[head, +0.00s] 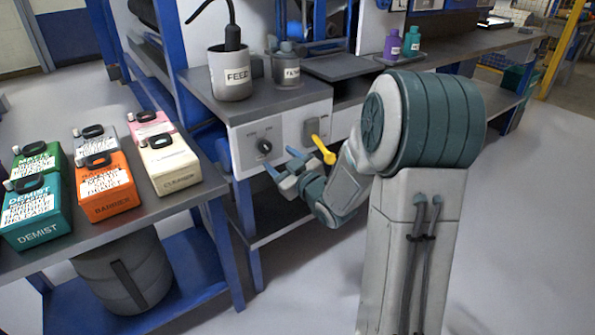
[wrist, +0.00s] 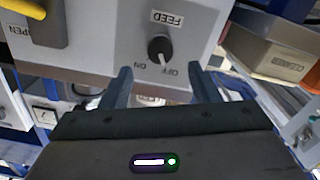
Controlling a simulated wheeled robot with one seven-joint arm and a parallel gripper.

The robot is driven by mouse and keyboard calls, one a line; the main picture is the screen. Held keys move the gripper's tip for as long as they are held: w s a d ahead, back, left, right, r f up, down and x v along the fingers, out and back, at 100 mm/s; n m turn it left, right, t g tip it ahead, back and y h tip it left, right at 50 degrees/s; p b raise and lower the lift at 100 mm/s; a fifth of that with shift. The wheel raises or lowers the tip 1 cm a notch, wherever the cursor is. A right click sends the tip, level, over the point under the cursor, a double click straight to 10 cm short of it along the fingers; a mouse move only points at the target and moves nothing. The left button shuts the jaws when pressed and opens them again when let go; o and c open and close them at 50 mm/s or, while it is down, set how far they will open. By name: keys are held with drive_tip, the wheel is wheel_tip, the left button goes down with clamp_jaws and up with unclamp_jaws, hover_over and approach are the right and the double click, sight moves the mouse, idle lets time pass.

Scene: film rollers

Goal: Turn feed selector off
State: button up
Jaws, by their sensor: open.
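The feed selector (head: 264,146) is a round black knob on the grey front panel of the bench unit. In the wrist view the selector (wrist: 160,49) shows close up, with an upside-down FEED label on one side and OFF and ON on the other. I cannot tell surely which word it points to. My gripper (head: 281,161) is open and empty, just in front of the panel. In the wrist view the fingers of my gripper (wrist: 160,72) stand apart, with the knob beyond and between them, apparently not touched.
A yellow lever (head: 323,150) sticks out of the panel right of the selector; it also shows in the wrist view (wrist: 48,25). A FEED cup (head: 231,85) stands on top. A table at left holds several labelled boxes, including an orange one (head: 105,186).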

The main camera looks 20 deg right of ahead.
drive_tip(key=p+v, duration=0.1)
drive_tip(key=v, duration=0.7)
drive_tip(key=shift+s, duration=0.15)
drive_tip(key=s+d+r+m+g+h+p, duration=0.1)
drive_tip(key=s+r+m+g+h+p, duration=0.15)
drive_tip(key=r+p, duration=0.5)
drive_tip(key=s+d+r+m+g+h+p, duration=0.1)
drive_tip(key=r+g+h+p, duration=0.3)
drive_tip(key=r+p, duration=0.35)
drive_tip(key=s+a+r+m+g+p, duration=0.2)
drive_tip(key=s+a+r+g+p, duration=0.1)
drive_tip(key=s+r+p, duration=0.4)
drive_tip(key=s+a+r+m+g+p, duration=0.2)
drive_tip(key=s+r+g+p, duration=0.3)
drive_tip(key=s+r+p, duration=0.3)
drive_tip(key=s+a+y, duration=0.1)
drive_tip(key=s, duration=0.2)
drive_tip(key=shift+s+a+r, duration=0.3)
drive_tip(key=shift+s, duration=0.05)
